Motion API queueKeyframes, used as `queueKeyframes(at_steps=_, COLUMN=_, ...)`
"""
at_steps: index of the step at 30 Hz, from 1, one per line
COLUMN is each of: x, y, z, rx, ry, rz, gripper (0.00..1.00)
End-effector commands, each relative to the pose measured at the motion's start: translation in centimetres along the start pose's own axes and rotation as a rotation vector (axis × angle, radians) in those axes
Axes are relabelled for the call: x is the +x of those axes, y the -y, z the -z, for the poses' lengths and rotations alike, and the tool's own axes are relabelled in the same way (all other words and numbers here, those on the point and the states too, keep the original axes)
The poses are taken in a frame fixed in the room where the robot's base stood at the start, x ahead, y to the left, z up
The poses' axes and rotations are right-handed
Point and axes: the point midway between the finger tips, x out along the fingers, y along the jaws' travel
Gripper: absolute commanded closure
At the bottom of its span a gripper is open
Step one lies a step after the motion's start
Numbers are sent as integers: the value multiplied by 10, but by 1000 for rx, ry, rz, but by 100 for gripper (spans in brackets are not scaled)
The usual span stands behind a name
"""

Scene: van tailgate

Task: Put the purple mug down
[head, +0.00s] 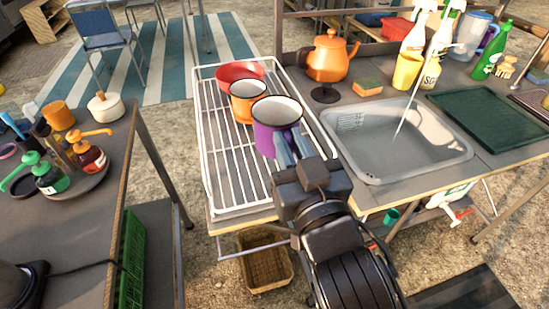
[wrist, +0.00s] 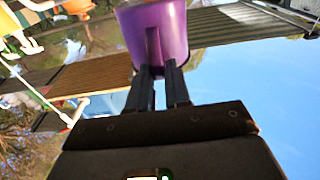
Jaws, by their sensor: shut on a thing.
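The purple mug (head: 277,125) has a white inside and is upright, over the middle of the white wire drying rack (head: 213,172). My gripper (head: 289,150) is shut on the mug's handle, on the near side of the mug. In the wrist view the purple mug (wrist: 160,30) fills the top middle, and the two dark fingers (wrist: 159,85) close around its handle. I cannot tell whether the mug's base touches the rack. My gripper hides part of the rack's near right side.
An orange mug (head: 246,104) and a red bowl (head: 238,73) stand on the rack behind the purple mug. The rack's left and near left part is bare. A sink (head: 400,150) with running water lies to the right; an orange kettle (head: 328,58) stands behind.

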Motion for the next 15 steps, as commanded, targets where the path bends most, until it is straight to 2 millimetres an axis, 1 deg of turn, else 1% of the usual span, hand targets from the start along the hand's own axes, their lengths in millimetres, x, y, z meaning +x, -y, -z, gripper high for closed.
queueKeyframes(at_steps=1, x=8, y=5, z=-7, rx=-2, ry=-1, rz=1, gripper=100)
queueKeyframes(at_steps=3, x=15, y=10, z=-13, rx=-1, ry=0, rz=0, gripper=100)
queueKeyframes(at_steps=6, x=22, y=14, z=-18, rx=0, ry=-1, rz=1, gripper=100)
queueKeyframes(at_steps=8, x=24, y=16, z=-20, rx=0, ry=-2, rz=1, gripper=100)
queueKeyframes(at_steps=10, x=24, y=16, z=-26, rx=-1, ry=0, rz=0, gripper=100)
queueKeyframes(at_steps=15, x=21, y=15, z=-52, rx=-1, ry=2, rz=-2, gripper=100)
